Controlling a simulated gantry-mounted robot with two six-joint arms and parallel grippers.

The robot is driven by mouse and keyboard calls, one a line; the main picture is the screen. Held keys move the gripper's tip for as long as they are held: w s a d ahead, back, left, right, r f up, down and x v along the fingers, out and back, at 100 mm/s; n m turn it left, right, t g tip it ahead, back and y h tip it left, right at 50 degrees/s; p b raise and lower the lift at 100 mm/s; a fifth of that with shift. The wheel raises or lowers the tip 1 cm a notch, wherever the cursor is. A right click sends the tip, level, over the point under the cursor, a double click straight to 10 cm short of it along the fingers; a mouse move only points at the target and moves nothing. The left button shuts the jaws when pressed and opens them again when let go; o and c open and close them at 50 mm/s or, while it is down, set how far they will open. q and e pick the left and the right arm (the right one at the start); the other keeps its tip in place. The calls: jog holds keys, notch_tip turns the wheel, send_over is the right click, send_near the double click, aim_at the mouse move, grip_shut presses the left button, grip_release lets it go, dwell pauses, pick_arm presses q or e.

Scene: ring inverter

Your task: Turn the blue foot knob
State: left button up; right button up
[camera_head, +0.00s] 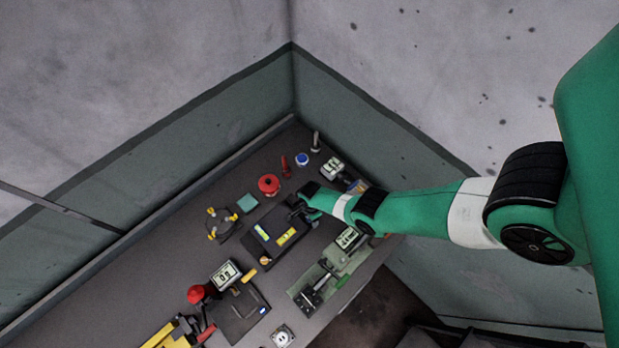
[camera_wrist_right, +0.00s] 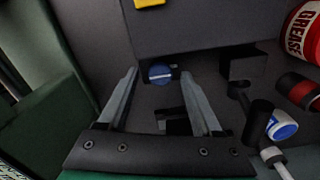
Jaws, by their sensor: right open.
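The blue foot knob (camera_wrist_right: 160,73) has a white line across its face and sits low beside a dark box (camera_wrist_right: 200,25) in the right wrist view. In the head view the dark box (camera_head: 268,244), with yellow labels on top, stands mid-bench; the knob is hidden there. My right gripper (camera_head: 301,209) is at the box's upper right side in the head view. In the wrist view its jaws are open, one finger on each side of the knob, with visible gaps. I cannot tell how deep the fingertips reach. My left gripper is not in view.
A red grease can (camera_wrist_right: 303,38) and a blue-and-white capped item (camera_wrist_right: 281,126) stand to the right in the wrist view. Walls border the bench's corner.

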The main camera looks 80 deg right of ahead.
grip_shut()
jog(key=shift+n, duration=0.3)
jog(key=n, duration=0.5)
jog(key=shift+w+n, duration=0.1)
jog(key=shift+n, duration=0.3)
jog(key=n, duration=0.3)
jog(key=shift+n, duration=0.3)
jog(key=shift+w+n, duration=0.1)
jog(key=shift+n, duration=1.8)
